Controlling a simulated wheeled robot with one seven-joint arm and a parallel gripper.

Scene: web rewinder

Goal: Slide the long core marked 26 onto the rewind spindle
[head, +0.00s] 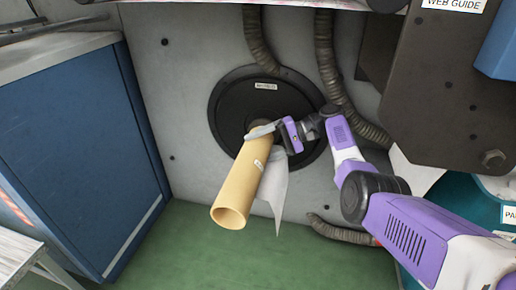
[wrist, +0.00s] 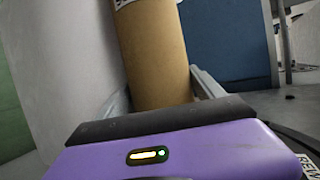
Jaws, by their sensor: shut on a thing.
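The long tan core (head: 241,186) is a hollow tube with a small white label, too small to read. Its open near end points down toward the camera. Its far end is at the middle of the round black disc (head: 229,100) on the grey machine wall. The rewind spindle is not visible; the core and my gripper cover that spot, so I cannot tell whether the core is around it. My gripper (head: 262,131) is shut on the core close to its far end. In the wrist view the core (wrist: 155,55) stands between the two fingers.
A white sheet (head: 274,190) hangs beside the core on its right. Ribbed hoses (head: 328,60) run down the wall. A blue cabinet (head: 75,150) stands at left, a dark web guide housing (head: 440,90) at upper right.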

